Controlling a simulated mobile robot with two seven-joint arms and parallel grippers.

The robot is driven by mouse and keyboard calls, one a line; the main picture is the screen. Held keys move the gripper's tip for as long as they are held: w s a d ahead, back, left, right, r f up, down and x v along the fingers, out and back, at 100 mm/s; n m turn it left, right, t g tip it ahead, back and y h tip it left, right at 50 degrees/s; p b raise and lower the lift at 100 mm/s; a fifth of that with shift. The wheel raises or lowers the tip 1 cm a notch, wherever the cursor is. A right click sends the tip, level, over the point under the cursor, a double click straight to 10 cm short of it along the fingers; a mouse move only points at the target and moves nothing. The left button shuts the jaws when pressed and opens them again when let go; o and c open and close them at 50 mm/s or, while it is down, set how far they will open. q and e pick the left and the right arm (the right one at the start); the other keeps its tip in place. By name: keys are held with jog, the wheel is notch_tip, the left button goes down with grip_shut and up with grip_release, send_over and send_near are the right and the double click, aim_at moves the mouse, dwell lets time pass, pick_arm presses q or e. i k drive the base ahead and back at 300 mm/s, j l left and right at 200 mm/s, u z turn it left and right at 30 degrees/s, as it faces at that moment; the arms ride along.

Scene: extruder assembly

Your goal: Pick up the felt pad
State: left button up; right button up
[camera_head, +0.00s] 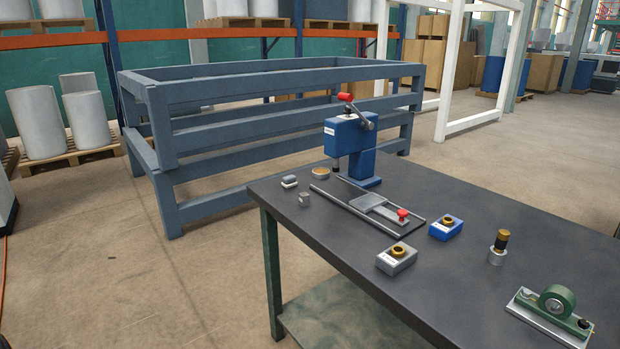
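I cannot tell for certain which thing is the felt pad. A small pale pad-like block (289,181) with a dark band lies near the table's far left edge. A small round tan disc in a dark rim (321,173) lies just to its right, and a small grey metal cube (304,199) sits in front of them. All three rest on the dark table (470,270), apart from each other. Neither of my grippers is in view.
A blue press (350,140) with a red-knobbed lever stands behind a slide rail (370,209). Grey (396,261) and blue (445,229) boxes, a brass-topped cylinder (499,248) and a green roller fixture (553,308) stand rightward. A blue-grey frame (270,125) stands behind.

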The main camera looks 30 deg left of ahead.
aim_at(289, 181)
jog(key=i+j+z, duration=0.15)
jog(key=j+z, duration=0.15)
jog(key=j, duration=0.6)
jog(key=j+z, duration=0.25)
jog(key=j, duration=0.65)
jog(key=j+z, duration=0.1)
jog(key=j, duration=1.8)
